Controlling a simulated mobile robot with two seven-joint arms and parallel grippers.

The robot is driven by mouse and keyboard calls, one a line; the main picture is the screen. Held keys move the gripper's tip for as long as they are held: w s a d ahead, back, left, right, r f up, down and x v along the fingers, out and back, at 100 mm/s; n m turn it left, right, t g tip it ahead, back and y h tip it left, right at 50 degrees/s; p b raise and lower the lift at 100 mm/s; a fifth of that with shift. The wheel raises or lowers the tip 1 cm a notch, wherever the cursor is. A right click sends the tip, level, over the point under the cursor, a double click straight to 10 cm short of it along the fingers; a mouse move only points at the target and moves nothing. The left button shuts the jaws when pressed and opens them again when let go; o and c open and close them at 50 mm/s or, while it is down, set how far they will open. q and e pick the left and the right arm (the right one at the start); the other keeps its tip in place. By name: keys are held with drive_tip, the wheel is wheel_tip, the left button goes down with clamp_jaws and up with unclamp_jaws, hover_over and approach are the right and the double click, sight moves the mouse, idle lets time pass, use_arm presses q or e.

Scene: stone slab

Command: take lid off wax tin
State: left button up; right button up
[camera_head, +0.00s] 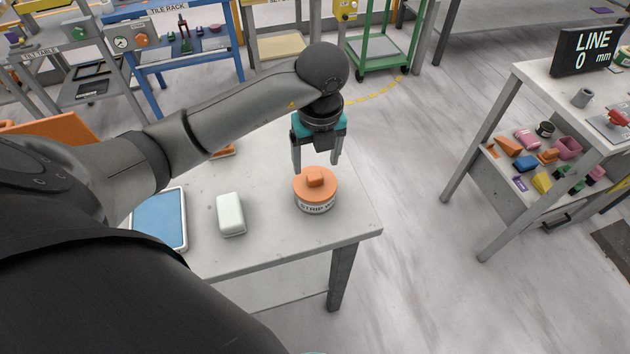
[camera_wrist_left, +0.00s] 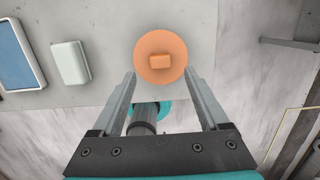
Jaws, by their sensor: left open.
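The wax tin (camera_head: 317,207) stands upright on the stone slab table near its right end, with lettering on its pale side. Its orange lid (camera_head: 326,189) is on top and has a raised block-shaped knob (camera_head: 315,177). In the left wrist view the lid (camera_wrist_left: 145,62) shows from above, just beyond the fingertips. My left gripper (camera_head: 316,163) is open and empty, above and slightly behind the lid, fingers pointing down. It also shows in the left wrist view (camera_wrist_left: 162,78), with the fingers apart. My right gripper is not in view.
A pale green-white block (camera_head: 231,214) lies left of the tin, and a blue tray-like panel (camera_head: 160,218) lies further left. The table's front edge and right corner (camera_head: 375,231) are close to the tin. A separate bench (camera_head: 535,85) stands at the right, across open floor.

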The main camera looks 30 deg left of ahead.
sight(315, 176)
use_arm(q)
drive_tip(key=f, duration=0.5)
drive_tip(key=shift+w+a, duration=0.25)
drive_tip(key=shift+c, duration=0.3)
clamp_jaws()
